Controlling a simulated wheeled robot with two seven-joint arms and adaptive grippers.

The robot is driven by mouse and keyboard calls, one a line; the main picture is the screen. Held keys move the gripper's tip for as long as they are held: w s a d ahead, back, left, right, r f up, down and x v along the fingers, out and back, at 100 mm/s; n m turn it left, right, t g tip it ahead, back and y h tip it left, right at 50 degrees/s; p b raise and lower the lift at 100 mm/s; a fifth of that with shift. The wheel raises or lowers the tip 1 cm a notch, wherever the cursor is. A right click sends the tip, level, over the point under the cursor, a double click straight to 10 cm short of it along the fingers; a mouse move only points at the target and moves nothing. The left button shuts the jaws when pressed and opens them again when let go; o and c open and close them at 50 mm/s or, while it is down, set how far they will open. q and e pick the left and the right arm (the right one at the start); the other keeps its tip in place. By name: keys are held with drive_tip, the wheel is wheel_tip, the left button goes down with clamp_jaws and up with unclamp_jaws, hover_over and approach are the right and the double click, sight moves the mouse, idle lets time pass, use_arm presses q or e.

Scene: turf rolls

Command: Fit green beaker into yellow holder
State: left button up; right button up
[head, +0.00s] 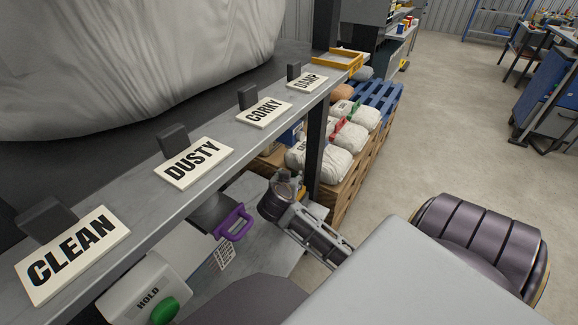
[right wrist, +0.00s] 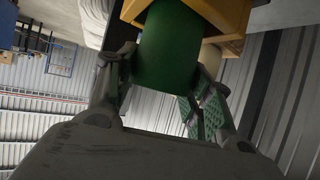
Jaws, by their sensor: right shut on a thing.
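The green beaker (right wrist: 168,50) is between the fingers of my right gripper (right wrist: 165,75) in the right wrist view, and the gripper is shut on it. The yellow holder (right wrist: 232,18) shows at the top of that view, on both sides of the beaker's far end. I cannot tell how deep the beaker sits in it. In the head view my right gripper (head: 284,186) is low beside the dark shelf post, and a sliver of yellow (head: 301,190) shows just right of it. The beaker is hidden there. My left gripper is not in view.
A purple holder (head: 234,222) hangs under the shelf edge, left of my right gripper. A white HOLD box (head: 145,290) with a green knob is at lower left. The dark post (head: 318,140) and loaded pallets (head: 345,170) stand close behind. Open floor lies right.

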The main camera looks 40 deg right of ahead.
idle(0.3)
drive_tip(key=o, duration=0.8)
drive_tip(key=shift+o, duration=1.4)
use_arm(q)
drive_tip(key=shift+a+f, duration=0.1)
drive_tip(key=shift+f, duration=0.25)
